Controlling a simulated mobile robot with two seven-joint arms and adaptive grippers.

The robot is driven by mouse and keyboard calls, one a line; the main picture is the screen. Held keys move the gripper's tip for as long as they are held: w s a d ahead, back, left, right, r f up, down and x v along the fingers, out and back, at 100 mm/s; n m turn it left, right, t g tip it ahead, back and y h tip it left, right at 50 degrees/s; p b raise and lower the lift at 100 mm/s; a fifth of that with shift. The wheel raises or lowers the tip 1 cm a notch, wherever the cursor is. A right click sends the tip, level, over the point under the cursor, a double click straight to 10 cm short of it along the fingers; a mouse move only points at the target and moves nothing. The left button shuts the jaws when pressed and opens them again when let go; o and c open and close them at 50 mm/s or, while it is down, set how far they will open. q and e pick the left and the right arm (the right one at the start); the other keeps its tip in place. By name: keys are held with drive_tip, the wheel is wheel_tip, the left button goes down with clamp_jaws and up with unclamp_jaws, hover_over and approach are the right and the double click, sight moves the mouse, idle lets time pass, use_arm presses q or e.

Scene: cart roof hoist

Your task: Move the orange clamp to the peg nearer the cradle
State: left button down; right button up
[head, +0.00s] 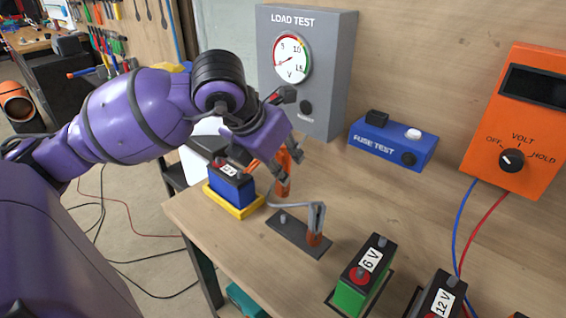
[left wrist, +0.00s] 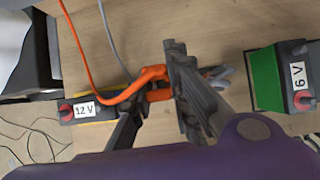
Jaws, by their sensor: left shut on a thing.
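My left gripper (head: 284,160) is shut on the orange clamp (head: 283,183), holding it above the workbench. In the left wrist view the orange clamp (left wrist: 150,84) lies between the fingers (left wrist: 155,100), its orange cable running up. Below it is a dark plate (head: 288,236) with two peg positions. A bare short peg (head: 283,218) stands on the left, on the side of the yellow cradle (head: 247,211). At the right position sits a grey clamp (head: 318,215) with a copper-coloured lower part. The cradle holds a blue 12 V battery (head: 232,188). My right gripper is out of view.
A grey load tester (head: 325,100) and a blue fuse tester (head: 390,150) stand at the back. A green 6 V battery (head: 362,275), a second 12 V battery (head: 440,297) and an orange voltmeter (head: 512,160) are on the right. A grey cable arches over the plate.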

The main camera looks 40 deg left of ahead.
use_arm(q)
drive_tip(key=shift+d, duration=0.1)
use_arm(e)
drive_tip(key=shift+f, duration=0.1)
use_arm(q)
drive_tip(key=shift+f, duration=0.15)
drive_tip(key=shift+f+b, duration=1.2)
drive_tip(key=shift+f, duration=0.25)
wheel_tip(320, 180, down, 2)
drive_tip(key=shift+f+b, duration=0.1)
drive_tip(key=shift+b, duration=0.7)
drive_tip(key=shift+f, duration=0.15)
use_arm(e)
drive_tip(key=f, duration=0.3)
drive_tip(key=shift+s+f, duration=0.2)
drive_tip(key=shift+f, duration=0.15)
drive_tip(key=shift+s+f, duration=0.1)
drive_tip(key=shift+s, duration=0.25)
use_arm(q)
drive_tip(key=shift+b, duration=0.3)
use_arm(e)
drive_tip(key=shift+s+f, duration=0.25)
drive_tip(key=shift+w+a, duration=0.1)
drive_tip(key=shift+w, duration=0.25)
